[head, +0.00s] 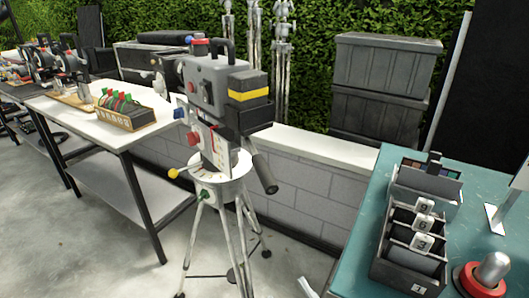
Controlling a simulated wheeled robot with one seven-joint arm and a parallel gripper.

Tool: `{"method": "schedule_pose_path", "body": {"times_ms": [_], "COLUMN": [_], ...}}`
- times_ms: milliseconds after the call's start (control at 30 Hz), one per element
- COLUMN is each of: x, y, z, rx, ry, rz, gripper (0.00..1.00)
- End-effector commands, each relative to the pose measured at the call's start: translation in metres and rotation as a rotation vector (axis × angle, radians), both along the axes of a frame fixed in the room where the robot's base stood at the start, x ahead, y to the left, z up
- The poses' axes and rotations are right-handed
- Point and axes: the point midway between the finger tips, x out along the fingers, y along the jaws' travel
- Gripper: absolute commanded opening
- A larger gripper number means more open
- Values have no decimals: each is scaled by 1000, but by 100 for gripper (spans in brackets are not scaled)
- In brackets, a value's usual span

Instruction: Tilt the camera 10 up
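A grey film camera (205,85) with a black top handle stands on a white tripod (222,185) in the middle of the head view. A black box with a yellow stripe (250,95) is at its right end. The camera looks close to level, but I cannot read an exact angle. A dark pan handle (265,174) slants down to the right from the tripod head. A red knob (192,138) and a yellow-tipped lever (173,173) are on the left side of the head. My gripper is not in view.
A white table (85,115) with a rack of coloured-handled items (122,110) stands left. A teal table (470,205) at right holds numbered bins (412,245) and a red-based silver object (490,272). A low block wall (300,185) and dark cases (385,60) are behind. Floor at front left is clear.

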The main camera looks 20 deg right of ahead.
Motion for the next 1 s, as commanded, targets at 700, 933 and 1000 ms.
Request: {"method": "schedule_pose_path", "body": {"times_ms": [700,933,1000], "x": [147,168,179], "y": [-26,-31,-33], "z": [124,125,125], "rx": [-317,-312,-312], "ry": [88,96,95], "rz": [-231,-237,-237], "gripper": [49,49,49]}}
